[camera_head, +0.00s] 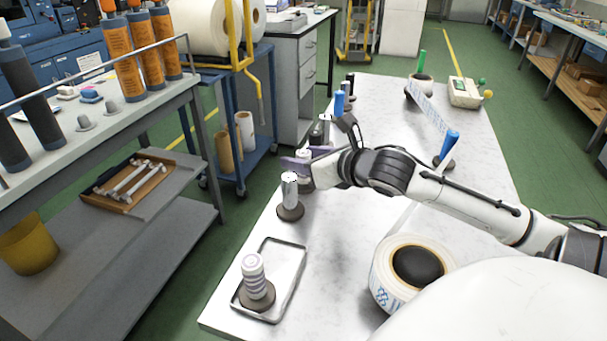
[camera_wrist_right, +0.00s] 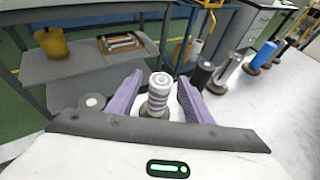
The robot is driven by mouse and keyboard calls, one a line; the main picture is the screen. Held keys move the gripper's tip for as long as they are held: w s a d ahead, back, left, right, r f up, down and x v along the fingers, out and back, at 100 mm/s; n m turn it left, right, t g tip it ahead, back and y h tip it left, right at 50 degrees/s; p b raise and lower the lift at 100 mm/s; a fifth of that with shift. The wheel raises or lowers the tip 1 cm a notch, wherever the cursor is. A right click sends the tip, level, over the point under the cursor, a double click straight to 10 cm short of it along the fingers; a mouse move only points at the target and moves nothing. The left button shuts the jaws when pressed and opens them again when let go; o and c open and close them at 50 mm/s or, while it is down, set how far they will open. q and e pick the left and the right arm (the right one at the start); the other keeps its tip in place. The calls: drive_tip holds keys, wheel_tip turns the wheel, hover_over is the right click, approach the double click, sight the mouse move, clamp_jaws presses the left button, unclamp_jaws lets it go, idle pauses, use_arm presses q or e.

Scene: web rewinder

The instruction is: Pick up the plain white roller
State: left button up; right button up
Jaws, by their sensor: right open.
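My right gripper (camera_head: 298,162) reaches in from the right over the table's left edge. Its two purple fingers are open and also show in the wrist view (camera_wrist_right: 158,98). A pale roller with grey rings (camera_wrist_right: 159,86) stands upright between the fingers, with a gap on each side; in the head view the gripper partly hides it. A white roller with grey bands (camera_head: 254,266) stands in a shallow metal tray (camera_head: 292,277). My left gripper is out of view.
Beyond the gripper, dark, silver and blue rollers (camera_wrist_right: 265,52) stand in a row along the table edge. A large tape roll (camera_head: 385,290) lies at the table's near side. A grey cart (camera_head: 150,225) stands left, across a gap. The table's middle is mostly clear.

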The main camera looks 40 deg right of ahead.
clamp_jaws()
idle(1.2)
drive_tip(key=shift+w+r, duration=0.15)
drive_tip(key=shift+r, duration=0.2)
